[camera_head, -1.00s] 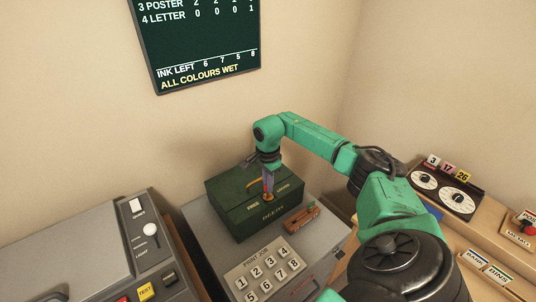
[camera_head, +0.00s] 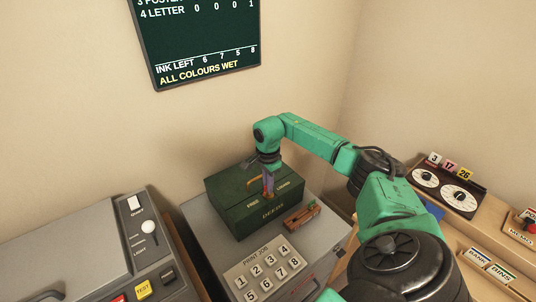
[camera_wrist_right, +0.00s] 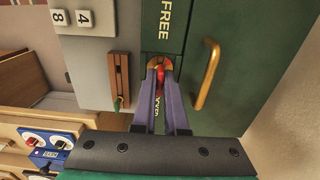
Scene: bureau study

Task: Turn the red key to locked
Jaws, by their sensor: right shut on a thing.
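The green deeds box (camera_head: 236,213) stands on the grey machine below the wall board, with FREE and a second, partly hidden label on it. The red key (camera_wrist_right: 160,74) sits in a round brass plate (camera_wrist_right: 151,63) on the box. My right gripper (camera_wrist_right: 160,78) is shut on the key from above; its fingers hide part of the key and the lettering between them. In the head view the right gripper (camera_head: 268,190) reaches down onto the box. The exact angle of the key is hard to read. My left gripper is not in view.
A brass handle (camera_wrist_right: 207,76) stands beside the right gripper. A small wooden block with a slot (camera_head: 301,216) lies right of the box, and a numbered keypad (camera_head: 264,272) is in front. A grey control panel (camera_head: 143,249) is at the left, dials (camera_head: 460,198) at the right.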

